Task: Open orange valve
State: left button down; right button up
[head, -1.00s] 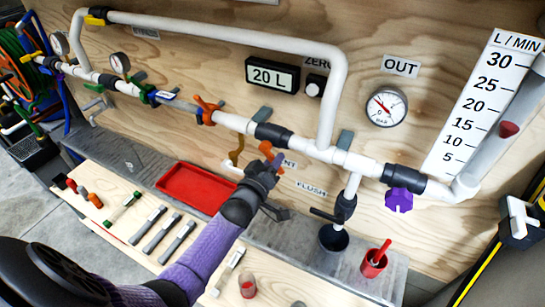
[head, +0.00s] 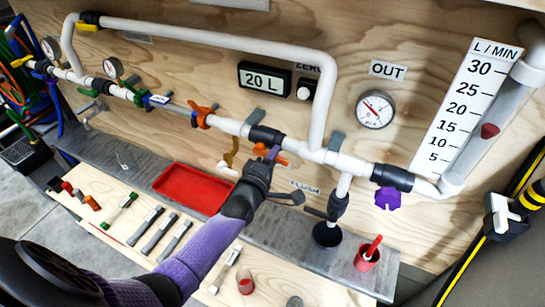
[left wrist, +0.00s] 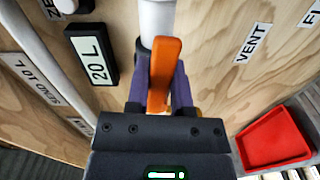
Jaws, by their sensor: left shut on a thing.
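The orange valve handle (head: 281,160) sits by the white pipe, just below the black coupling, near the VENT label. My left gripper (head: 271,155) is shut on this handle, with fingers on both sides of it. In the left wrist view the orange handle (left wrist: 163,72) stands between the dark purple fingers of the gripper (left wrist: 160,90), with the white pipe behind it. The gripper hides part of the handle and the valve body. A second orange fitting (head: 203,116) sits further left on the main pipe. My right gripper is not in view.
Below are a red tray (head: 190,190), a red cup (head: 367,257) and several tools on the bench. A 20 L display (head: 265,78) is above.

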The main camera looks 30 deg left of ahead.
pick_arm(q)
jog(key=shift+r+n, duration=0.15)
jog(key=shift+n, duration=0.35)
jog(key=c, duration=0.5)
grip_release()
jog(key=s+p, duration=0.1)
jog(key=s, duration=0.9)
jog(key=shift+d+p, duration=0.3)
jog(key=shift+p, duration=0.05)
